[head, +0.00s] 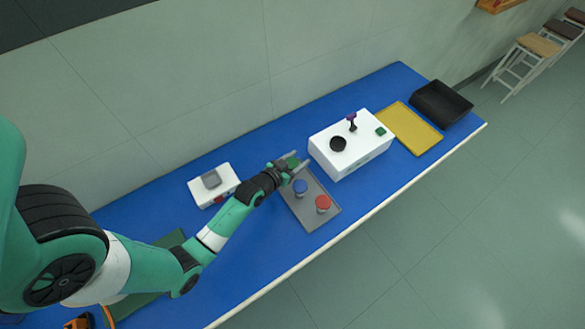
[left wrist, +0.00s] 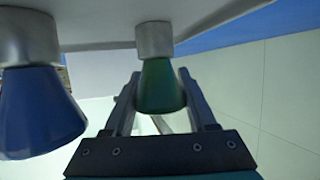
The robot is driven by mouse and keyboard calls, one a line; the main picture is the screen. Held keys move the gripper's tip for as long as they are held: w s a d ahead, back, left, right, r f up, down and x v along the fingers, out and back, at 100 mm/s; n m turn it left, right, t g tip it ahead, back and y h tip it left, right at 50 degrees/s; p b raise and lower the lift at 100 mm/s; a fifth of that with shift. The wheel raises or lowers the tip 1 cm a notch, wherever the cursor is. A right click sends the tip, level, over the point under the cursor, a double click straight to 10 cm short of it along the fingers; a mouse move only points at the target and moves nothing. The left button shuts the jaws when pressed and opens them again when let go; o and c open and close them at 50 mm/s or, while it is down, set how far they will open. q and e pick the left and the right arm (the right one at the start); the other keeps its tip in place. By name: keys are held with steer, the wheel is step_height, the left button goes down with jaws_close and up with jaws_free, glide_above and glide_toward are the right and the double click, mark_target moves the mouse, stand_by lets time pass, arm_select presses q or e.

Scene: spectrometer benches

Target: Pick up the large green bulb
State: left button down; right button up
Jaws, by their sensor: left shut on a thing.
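The large green bulb (left wrist: 160,88) has a green flared body and a grey metal base. In the left wrist view it sits between both fingers of my left gripper (left wrist: 163,105), which is shut on it. In the head view the left gripper (head: 298,164) is at the far end of the grey tray (head: 310,217), and only a little of the green bulb (head: 291,160) shows. The bulb's base is at or very near the tray surface; I cannot tell whether it touches. My right gripper is not in view.
A blue bulb (head: 300,187) and a red bulb (head: 323,204) stand on the tray; the blue one (left wrist: 38,90) is close beside the gripper. A white box (head: 350,158) stands right of the tray, a small white device (head: 213,186) left. Beyond are a yellow tray (head: 415,128) and black bin (head: 441,105).

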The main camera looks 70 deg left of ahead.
mark_target(296, 160)
arm_select(q)
steer(key=shift+r, duration=0.1)
steer(key=shift+r, duration=0.25)
steer(key=r+p, duration=0.1)
steer(key=r, duration=0.2)
steer(key=d+r+p, duration=0.1)
steer(key=shift+s+r+p, duration=0.3)
steer(key=shift+s+p, duration=0.05)
steer(key=shift+s, duration=0.05)
steer(key=s+d+r+p, duration=0.2)
steer(key=s+d+r, duration=0.5)
steer(key=s+d, duration=0.2)
steer(key=shift+r+p, duration=0.4)
